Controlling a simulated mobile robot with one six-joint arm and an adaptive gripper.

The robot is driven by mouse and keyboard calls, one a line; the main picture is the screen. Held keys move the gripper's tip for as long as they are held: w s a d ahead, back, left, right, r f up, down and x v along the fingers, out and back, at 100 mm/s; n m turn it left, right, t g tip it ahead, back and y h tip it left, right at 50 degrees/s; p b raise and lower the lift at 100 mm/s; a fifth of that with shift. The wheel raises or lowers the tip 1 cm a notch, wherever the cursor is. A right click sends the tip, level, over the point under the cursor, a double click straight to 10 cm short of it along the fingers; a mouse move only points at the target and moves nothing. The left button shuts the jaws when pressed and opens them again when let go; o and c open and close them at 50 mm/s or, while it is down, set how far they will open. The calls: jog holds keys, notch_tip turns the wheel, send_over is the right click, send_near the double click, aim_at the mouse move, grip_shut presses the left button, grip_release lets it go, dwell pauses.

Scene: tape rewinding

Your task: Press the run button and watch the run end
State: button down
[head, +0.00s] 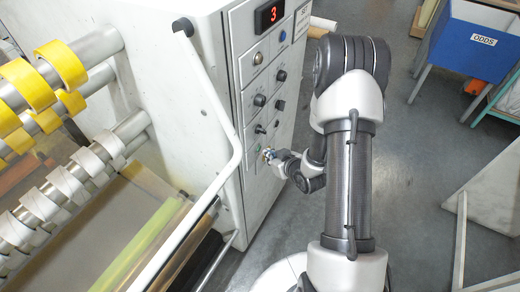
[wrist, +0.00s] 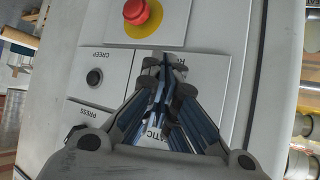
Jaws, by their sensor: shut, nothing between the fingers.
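The control panel (head: 262,90) is on the white machine's right side in the head view, with several knobs and buttons and a red display (head: 269,14) reading 3. My gripper (head: 268,154) is at the panel's lower part. In the wrist view my gripper (wrist: 166,65) is shut and empty, its fingertips in front of a white plate (wrist: 215,75) whose label is mostly covered. I cannot tell whether the tips touch it. No button readable as run shows; it may be hidden behind the fingers. A black CREEP button (wrist: 95,77) is left of the fingers.
A red mushroom button (wrist: 137,12) on a yellow disc is just above the fingertips in the wrist view. A white rail (head: 215,105) runs in front of the machine beside yellow tape rolls (head: 62,64). A blue ODDS bin (head: 475,40) stands far right.

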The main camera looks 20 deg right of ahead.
jog(key=s+d, duration=0.1)
jog(key=s, duration=0.1)
jog(key=s+d, duration=0.2)
dwell(0.6)
dwell(0.7)
notch_tip(320, 180, up, 19)
jog(key=s+a+g+h, duration=0.2)
jog(key=g+h, duration=0.1)
jog(key=s+a+r+g, duration=0.1)
jog(key=s+a+r, duration=0.2)
jog(key=s, duration=0.4)
jog(key=s+a+r+m+g+y, duration=0.1)
jog(key=s+a+r, duration=0.3)
jog(key=s, duration=0.3)
jog(key=s+a+r+g, duration=0.1)
jog(key=s+a+r, duration=0.2)
jog(key=s+a, duration=0.3)
jog(key=shift+s+r+m+y, duration=0.3)
jog(key=shift+s, duration=0.5)
jog(key=shift+d, duration=0.1)
dwell(0.7)
